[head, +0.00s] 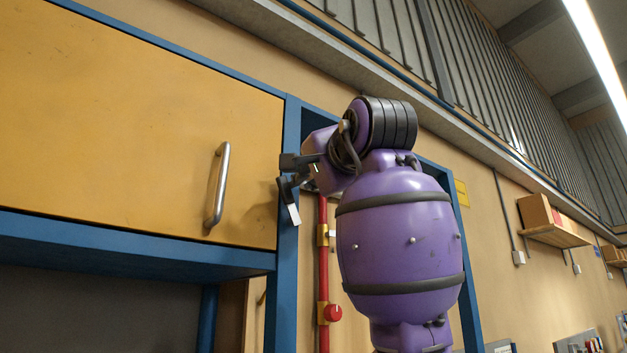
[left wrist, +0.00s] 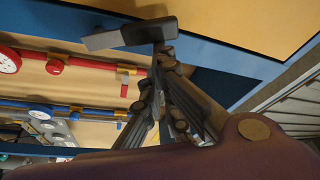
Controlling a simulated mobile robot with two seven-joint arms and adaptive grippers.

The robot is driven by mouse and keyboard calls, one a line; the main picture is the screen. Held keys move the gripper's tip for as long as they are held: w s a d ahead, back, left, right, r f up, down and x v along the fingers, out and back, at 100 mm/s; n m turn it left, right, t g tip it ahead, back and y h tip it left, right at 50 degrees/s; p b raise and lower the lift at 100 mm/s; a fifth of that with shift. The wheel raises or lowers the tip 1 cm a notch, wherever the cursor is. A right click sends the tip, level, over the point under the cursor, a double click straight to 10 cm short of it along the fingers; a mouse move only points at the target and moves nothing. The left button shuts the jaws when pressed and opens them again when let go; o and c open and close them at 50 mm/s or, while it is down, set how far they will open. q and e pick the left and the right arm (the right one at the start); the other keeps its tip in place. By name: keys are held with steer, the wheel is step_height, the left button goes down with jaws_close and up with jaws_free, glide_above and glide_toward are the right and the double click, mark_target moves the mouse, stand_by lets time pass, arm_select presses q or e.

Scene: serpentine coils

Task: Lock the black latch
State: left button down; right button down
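A black latch (head: 290,161) appears as a small dark block at the blue frame, by the right edge of the yellow door. In the left wrist view a dark angled bar, seemingly the latch (left wrist: 150,32), crosses the blue frame and yellow panel. In the left wrist view my left gripper's dark fingers (left wrist: 165,60) converge just under the bar. Whether they touch or grip it is unclear. My purple wrist hides part of this spot. My right gripper is not in view.
The yellow door (head: 130,110) lies flush in the blue frame (head: 284,260) and has a metal handle (head: 218,185). A red pipe (head: 323,260) with a red knob (head: 333,313) runs close behind my arm. A shelf with boxes (head: 540,212) is far right.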

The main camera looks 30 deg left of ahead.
mark_target(286, 179)
arm_select(q)
steer(key=shift+s, duration=0.15)
steer(key=s+n+y, duration=0.1)
steer(key=n, duration=0.2)
steer(key=s+a+n+g+y, duration=0.1)
steer(key=n, duration=0.2)
steer(key=s+n+y, duration=0.1)
steer(key=n, duration=0.1)
steer(key=shift+s+a+f+n+g, duration=0.35)
steer(key=shift+f+n+g, duration=0.05)
steer(key=n, duration=0.1)
steer(key=s+f+n+g+y, duration=0.1)
steer(key=n, duration=0.3)
steer(key=shift+s+a+f+g+y, duration=0.25)
steer(key=shift+s+a+g+y, duration=0.05)
steer(key=shift+s+a+g, duration=0.1)
steer(key=shift+s+f+n, duration=0.1)
steer(key=shift+s+n, duration=0.05)
steer(key=shift+n, duration=0.25)
steer(key=shift+s+a+f, duration=0.1)
steer(key=shift+s+f, duration=0.05)
steer(key=shift+f, duration=0.15)
